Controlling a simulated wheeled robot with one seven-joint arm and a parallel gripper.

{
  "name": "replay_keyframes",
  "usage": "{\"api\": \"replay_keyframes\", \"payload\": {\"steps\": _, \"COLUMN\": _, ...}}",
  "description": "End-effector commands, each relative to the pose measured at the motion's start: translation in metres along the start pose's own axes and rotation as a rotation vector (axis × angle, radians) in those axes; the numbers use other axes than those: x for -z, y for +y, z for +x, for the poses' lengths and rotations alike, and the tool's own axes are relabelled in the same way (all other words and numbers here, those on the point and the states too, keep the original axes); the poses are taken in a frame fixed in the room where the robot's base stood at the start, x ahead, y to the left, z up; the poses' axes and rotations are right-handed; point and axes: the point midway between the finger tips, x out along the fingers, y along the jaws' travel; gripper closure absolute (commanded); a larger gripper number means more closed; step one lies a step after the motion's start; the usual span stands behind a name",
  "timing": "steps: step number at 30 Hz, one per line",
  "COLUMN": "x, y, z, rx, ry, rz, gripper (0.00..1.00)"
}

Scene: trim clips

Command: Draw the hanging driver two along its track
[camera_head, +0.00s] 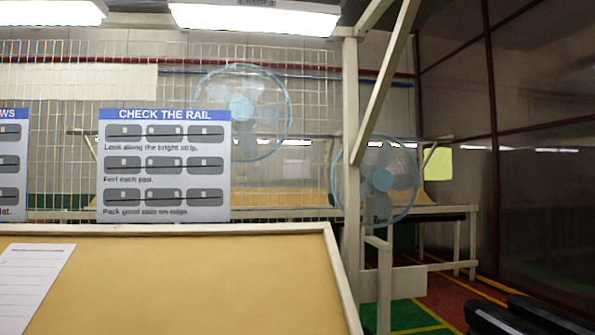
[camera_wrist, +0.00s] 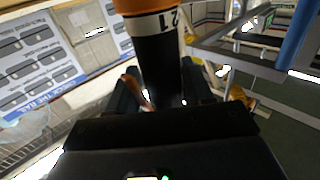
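In the wrist view a dark driver (camera_wrist: 160,60) with an orange upper part and a pale band marked with dark figures, apparently "21", comes down from the top edge. My gripper (camera_wrist: 162,78) has its two black fingers on either side of the driver's dark body. The fingers lie very close to it, but I cannot tell whether they press on it. The driver's lower end is hidden by my gripper's body. The track does not show clearly.
A tan bench (camera_head: 180,285) with a raised pale rim and a paper sheet (camera_head: 30,285) fills the lower left of the head view. A CHECK THE RAIL board (camera_head: 164,150) hangs on wire mesh. A pale post (camera_head: 351,180) stands at centre. A blue bar (camera_wrist: 298,38) shows at upper right.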

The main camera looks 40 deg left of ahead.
Motion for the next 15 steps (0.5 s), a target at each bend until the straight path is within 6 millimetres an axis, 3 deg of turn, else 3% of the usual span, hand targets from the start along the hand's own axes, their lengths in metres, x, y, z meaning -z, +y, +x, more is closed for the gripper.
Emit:
{"api": "replay_keyframes", "payload": {"steps": 6, "x": -0.0003, "y": -0.0001, "z": 0.0000, "rx": 0.000, "ry": 0.000, "rz": 0.000, "gripper": 0.29}}
{"api": "replay_keyframes", "payload": {"steps": 15, "x": -0.0027, "y": 0.0000, "z": -0.0015, "rx": 0.000, "ry": -0.004, "rz": 0.000, "gripper": 0.27}}
